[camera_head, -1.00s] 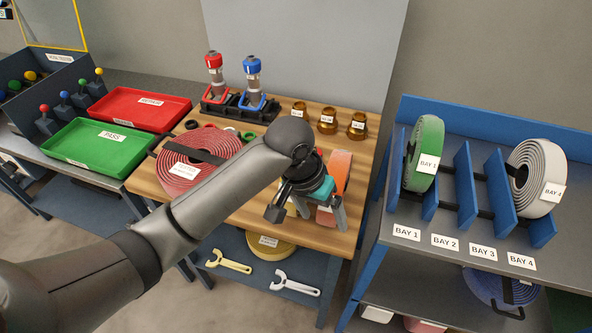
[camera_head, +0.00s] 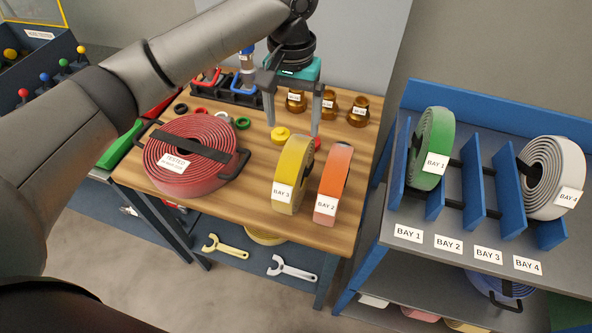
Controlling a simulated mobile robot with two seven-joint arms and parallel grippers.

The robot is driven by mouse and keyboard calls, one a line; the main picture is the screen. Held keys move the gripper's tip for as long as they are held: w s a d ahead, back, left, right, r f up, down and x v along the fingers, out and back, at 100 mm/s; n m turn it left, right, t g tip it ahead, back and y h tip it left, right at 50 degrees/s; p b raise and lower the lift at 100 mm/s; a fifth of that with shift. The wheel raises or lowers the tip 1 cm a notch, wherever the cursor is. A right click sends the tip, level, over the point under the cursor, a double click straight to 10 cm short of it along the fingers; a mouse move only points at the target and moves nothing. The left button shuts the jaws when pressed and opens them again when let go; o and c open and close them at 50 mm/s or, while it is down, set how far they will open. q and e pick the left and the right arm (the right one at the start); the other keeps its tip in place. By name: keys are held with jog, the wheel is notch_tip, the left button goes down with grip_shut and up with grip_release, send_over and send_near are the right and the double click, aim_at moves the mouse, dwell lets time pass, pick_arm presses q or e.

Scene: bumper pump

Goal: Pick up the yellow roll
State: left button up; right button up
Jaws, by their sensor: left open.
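The yellow roll (camera_head: 295,172) stands upright on the wooden table and carries a white "BAY 3" label. An orange roll (camera_head: 335,178) labelled "BAY 2" stands upright just to its right. My left gripper (camera_head: 294,131) is open and points down, above and behind the yellow roll's top, with its fingers apart and nothing held between them. A small yellow piece (camera_head: 280,134) and a small red piece (camera_head: 316,142) show near the fingertips. My right gripper is not in view.
A large red coiled roll (camera_head: 205,135) labelled "TESTED" lies flat on the left of the table. Several brass fittings (camera_head: 330,103) stand at the back. A blue rack (camera_head: 474,180) at the right holds a green roll (camera_head: 431,138) and a white roll (camera_head: 553,175).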

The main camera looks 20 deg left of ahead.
aim_at(293, 146)
pick_arm(q)
notch_tip(293, 146, down, 6)
jog(key=shift+f, duration=0.25)
jog(key=shift+s+d+f+b, duration=0.1)
jog(key=shift+d+f+b, duration=0.1)
jog(key=shift+f, duration=1.1)
jog(key=shift+s+d+f+b, duration=0.1)
jog(key=shift+f+b, duration=0.05)
jog(key=shift+f, duration=1.15)
grip_shut()
jog(key=shift+w+r, duration=0.15)
